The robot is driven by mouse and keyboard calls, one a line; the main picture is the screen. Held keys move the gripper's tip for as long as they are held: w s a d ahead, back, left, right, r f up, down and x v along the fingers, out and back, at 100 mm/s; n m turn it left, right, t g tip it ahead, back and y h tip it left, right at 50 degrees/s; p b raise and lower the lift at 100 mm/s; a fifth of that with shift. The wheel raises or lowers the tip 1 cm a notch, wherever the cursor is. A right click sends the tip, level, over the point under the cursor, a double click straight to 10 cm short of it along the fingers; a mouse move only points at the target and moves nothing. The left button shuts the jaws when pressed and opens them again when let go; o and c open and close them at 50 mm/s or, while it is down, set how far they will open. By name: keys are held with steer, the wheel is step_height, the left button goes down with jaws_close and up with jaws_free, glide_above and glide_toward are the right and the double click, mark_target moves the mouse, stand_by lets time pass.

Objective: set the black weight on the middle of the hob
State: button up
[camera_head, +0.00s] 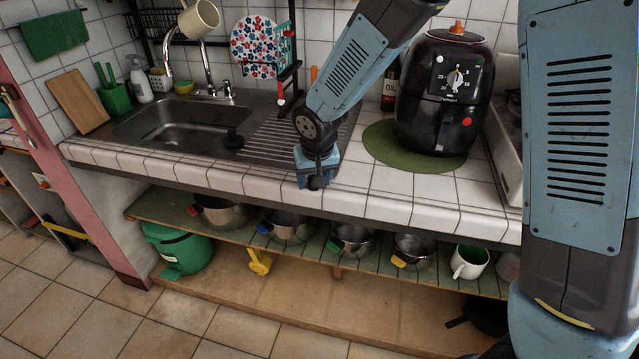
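A white-edged unit (503,150) at the right, probably the hob, is mostly hidden behind my arm. Its middle is not visible.
A black air fryer (445,95) stands on a green round mat (380,150), between my gripper and the white-edged unit. A tap (207,70) rises behind the sink (185,125). Several pots line the open shelf (155,208) below. White tiled counter (400,195) is clear in front.

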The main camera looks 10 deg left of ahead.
jaws_close()
stand_by(0.4)
steer(key=shift+r, duration=0.1)
